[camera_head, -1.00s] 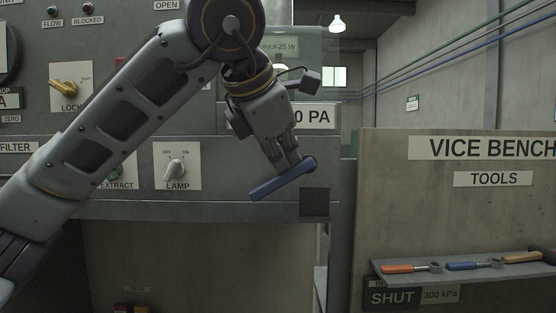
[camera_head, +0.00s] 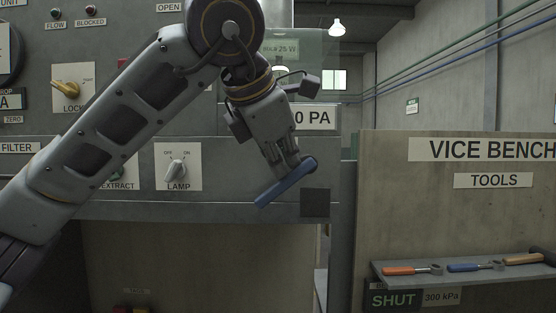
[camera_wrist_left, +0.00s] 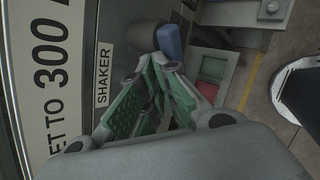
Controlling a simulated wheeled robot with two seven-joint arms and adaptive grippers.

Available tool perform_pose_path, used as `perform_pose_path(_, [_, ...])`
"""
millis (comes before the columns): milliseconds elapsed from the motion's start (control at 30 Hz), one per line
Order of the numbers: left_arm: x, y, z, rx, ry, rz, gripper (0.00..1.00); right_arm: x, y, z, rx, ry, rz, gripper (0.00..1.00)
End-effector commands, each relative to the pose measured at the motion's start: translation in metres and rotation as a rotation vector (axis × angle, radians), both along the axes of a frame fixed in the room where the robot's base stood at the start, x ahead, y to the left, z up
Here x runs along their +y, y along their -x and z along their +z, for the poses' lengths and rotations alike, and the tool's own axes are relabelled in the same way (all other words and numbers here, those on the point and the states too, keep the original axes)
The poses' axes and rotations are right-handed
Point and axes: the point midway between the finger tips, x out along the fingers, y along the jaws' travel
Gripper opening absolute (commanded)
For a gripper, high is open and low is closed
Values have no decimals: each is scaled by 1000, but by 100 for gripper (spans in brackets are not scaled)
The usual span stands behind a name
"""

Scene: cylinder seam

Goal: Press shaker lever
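The blue shaker lever (camera_head: 284,186) is a flat bar on the front of the cabinet, slanting down to the left from its rounded end. The SHAKER label (camera_wrist_left: 104,75) shows in the left wrist view, with part of the blue lever (camera_wrist_left: 171,42) beyond my fingertips. My left gripper (camera_head: 290,163) points down at the lever's upper part, its fingers close together. The fingertips (camera_wrist_left: 155,72) look shut and appear to be at the lever; contact is hard to make out. My right gripper is in neither view.
The lamp switch (camera_head: 177,168) and the extract control, partly behind my arm, are left of the lever. A grey panel with a tool shelf (camera_head: 460,275) stands at the right. Red and green buttons (camera_wrist_left: 211,72) show low on the cabinet.

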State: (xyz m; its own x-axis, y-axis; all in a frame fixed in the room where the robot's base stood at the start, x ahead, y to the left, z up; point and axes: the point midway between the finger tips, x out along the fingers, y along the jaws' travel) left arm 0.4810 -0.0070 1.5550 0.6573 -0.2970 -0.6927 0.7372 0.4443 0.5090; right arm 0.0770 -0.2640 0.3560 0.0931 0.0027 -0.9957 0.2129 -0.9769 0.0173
Motion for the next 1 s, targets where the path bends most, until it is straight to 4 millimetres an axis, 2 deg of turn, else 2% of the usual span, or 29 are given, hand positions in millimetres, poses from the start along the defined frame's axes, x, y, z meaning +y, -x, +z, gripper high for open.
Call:
perform_pose_path(33, [-2, 0, -8, 14, -14, -5, 0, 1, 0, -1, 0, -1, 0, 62])
perform_pose_path(267, [-2, 0, -7, 14, -14, -5, 0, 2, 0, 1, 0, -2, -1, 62])
perform_pose_path(1000, [-3, -1, 25, 5, -5, -3, 0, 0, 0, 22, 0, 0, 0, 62])
